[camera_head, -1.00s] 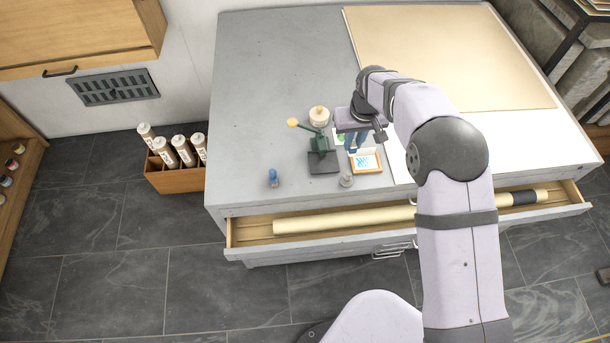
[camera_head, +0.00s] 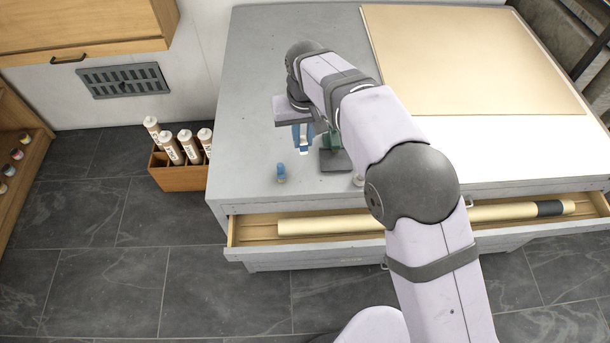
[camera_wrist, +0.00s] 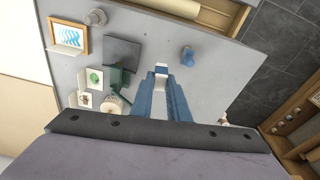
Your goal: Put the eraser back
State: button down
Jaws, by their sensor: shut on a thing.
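My gripper (camera_head: 303,140) has blue fingers and hangs above the grey cabinet top, just left of the small green device on a dark base.
The green device (camera_wrist: 119,78) has a dark base (camera_wrist: 122,52). A blue-topped object (camera_head: 281,172), framed blue print (camera_wrist: 81,37), small cards (camera_wrist: 95,77) and small grey object (camera_wrist: 95,17) stand around. The front drawer (camera_head: 250,236) is open, holding a long roll (camera_head: 330,226).

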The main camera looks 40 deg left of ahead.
jog(key=shift+s+d+m, duration=0.2)
jog(key=shift+d+m, duration=0.25)
jog(key=shift+m, duration=0.25)
jog(key=shift+f, duration=0.15)
jog(key=shift+f+p, duration=1.35)
jog(key=shift+f, duration=3.6)
jog(key=shift+f, duration=0.1)
jog(key=shift+f, duration=0.1)
jog(key=c, duration=1.7)
grip_release()
jog(key=r, duration=0.4)
jog(key=s+r+b, duration=0.1)
jog(key=r, duration=0.3)
jog(key=d+r+b, duration=0.1)
jog(key=r, duration=0.3)
jog(key=shift+s+d+r, duration=0.1)
jog(key=shift+s+r, duration=0.05)
